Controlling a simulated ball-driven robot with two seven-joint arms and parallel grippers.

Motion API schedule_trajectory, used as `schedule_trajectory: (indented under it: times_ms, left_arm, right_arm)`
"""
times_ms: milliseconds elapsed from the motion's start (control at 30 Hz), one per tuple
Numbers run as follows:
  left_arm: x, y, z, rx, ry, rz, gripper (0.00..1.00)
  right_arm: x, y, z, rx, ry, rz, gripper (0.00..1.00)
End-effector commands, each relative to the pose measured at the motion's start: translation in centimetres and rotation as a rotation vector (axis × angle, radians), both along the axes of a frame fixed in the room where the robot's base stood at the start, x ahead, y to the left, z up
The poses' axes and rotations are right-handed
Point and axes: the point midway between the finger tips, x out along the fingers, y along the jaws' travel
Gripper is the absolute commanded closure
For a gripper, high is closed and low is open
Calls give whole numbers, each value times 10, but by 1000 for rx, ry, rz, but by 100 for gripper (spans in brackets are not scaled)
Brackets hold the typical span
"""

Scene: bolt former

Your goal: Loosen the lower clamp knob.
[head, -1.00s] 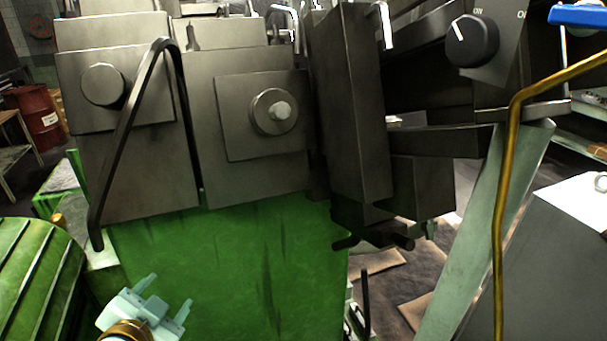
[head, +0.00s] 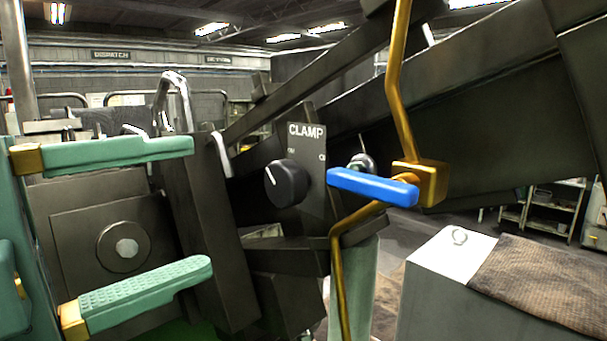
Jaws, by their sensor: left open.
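A round black knob (head: 286,184) with a white pointer line sits on a dark panel under the word CLAMP. Its pointer is tilted to the upper left. It is the only clamp knob I can make out. My left gripper (head: 201,206) is large in the left of the head view, with pale green fingers spread wide one above the other. The fingertips point right toward the knob, and a clear gap lies between them and the knob in the picture. Nothing is between the fingers' grip faces. My right gripper is not in view.
A blue handle (head: 372,187) on a bent brass-coloured rod (head: 340,270) stands just right of the knob panel. A dark block (head: 210,230) shows behind the fingertips. Dark sloping beams (head: 480,60) run above right. A grey cabinet with a brown cloth (head: 540,283) is at lower right.

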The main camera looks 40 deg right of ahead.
Motion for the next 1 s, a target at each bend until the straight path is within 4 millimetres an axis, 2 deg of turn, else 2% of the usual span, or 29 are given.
schedule_trajectory:
  times_ms: [167,400,500,567,600,800,1000]
  left_arm:
    - [-1,-21,-3,4,-4,-7,38]
    - [4,-88,-3,4,-3,-7,38]
    - [5,-84,-10,-28,338,-5,38]
    - [5,-84,-10,-41,506,-5,38]
    - [6,-84,-4,-44,586,-4,38]
    - [5,-83,1,-67,867,-4,38]
    - [5,-83,1,-75,954,-3,38]
  right_arm:
    - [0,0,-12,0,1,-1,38]
    - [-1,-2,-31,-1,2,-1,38]
    - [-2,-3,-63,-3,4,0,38]
    - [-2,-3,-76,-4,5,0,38]
    - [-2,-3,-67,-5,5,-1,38]
    - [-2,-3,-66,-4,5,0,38]
    - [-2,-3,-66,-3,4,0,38]
